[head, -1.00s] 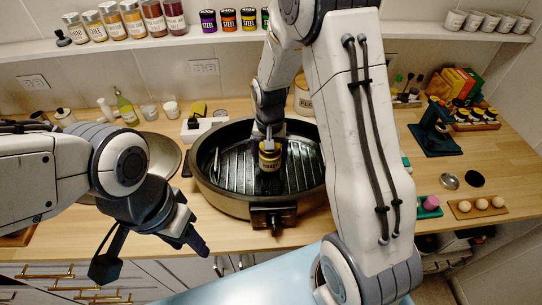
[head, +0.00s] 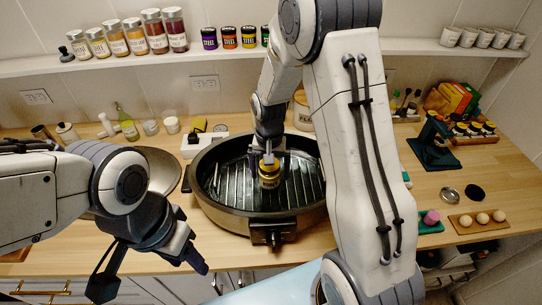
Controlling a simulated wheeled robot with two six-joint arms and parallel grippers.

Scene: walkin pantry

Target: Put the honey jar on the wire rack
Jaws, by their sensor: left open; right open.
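The honey jar (head: 269,178), small and amber with a pale lid, is inside the round dark grill pan (head: 230,222), over its ribbed surface. My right gripper (head: 268,155) is right above the jar, with its open fingers at the lid. I cannot tell whether the fingers touch it or whether the jar rests fully on the ribs. My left gripper (head: 196,258) is open and empty in front of the counter, left of the pan. I cannot make out a separate wire rack; my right arm hides part of the counter.
A white scale (head: 200,143) and a bottle (head: 127,126) are behind. An egg tray (head: 478,220) and a dark stand (head: 432,150) are at the right. A shelf (head: 400,45) with jars runs above.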

